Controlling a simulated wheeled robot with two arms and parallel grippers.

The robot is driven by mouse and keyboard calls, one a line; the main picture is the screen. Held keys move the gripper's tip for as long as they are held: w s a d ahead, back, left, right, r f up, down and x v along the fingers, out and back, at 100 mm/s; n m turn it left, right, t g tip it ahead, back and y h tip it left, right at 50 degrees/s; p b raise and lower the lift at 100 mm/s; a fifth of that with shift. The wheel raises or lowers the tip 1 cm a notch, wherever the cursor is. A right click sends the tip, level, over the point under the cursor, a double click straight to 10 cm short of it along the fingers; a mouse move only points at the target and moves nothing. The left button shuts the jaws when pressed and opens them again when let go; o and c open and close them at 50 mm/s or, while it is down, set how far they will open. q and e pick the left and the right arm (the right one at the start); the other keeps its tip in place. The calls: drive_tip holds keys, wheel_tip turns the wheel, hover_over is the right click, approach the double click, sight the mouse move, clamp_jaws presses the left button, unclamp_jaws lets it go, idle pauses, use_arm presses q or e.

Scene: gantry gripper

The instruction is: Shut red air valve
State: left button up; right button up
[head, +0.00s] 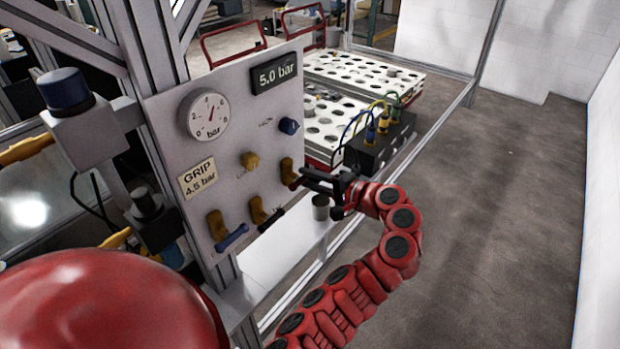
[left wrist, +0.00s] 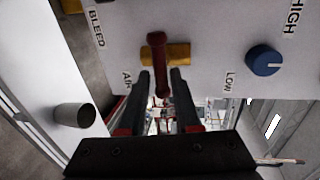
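The red air valve handle (left wrist: 158,65) lies across its brass valve body (left wrist: 179,54) on the light panel, in the left wrist view, beside a partly hidden "AIR" label. In the head view the brass body (head: 287,170) is at the panel's right edge, and the handle is mostly hidden by my gripper. My left gripper (head: 304,181) reaches it from the right. In the wrist view its two dark fingers (left wrist: 160,78) are apart, one on each side of the handle's near end. I cannot tell whether they touch it. My right gripper is not in view.
The panel (head: 165,120) also carries a blue-handled valve (head: 232,237), a dark-handled valve (head: 257,210), a yellow knob (head: 250,160), a blue knob (head: 289,126) and a gauge (head: 204,115). A grey cylinder (head: 320,207) stands below my gripper. Open floor lies right.

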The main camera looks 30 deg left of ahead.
use_arm(q)
drive_tip(key=shift+o, duration=0.9)
drive_tip(key=p+v, duration=1.5)
drive_tip(key=v, duration=0.2)
drive_tip(key=shift+d+p, duration=0.2)
drive_tip(key=shift+p, duration=0.1)
drive_tip(key=shift+r, duration=0.1)
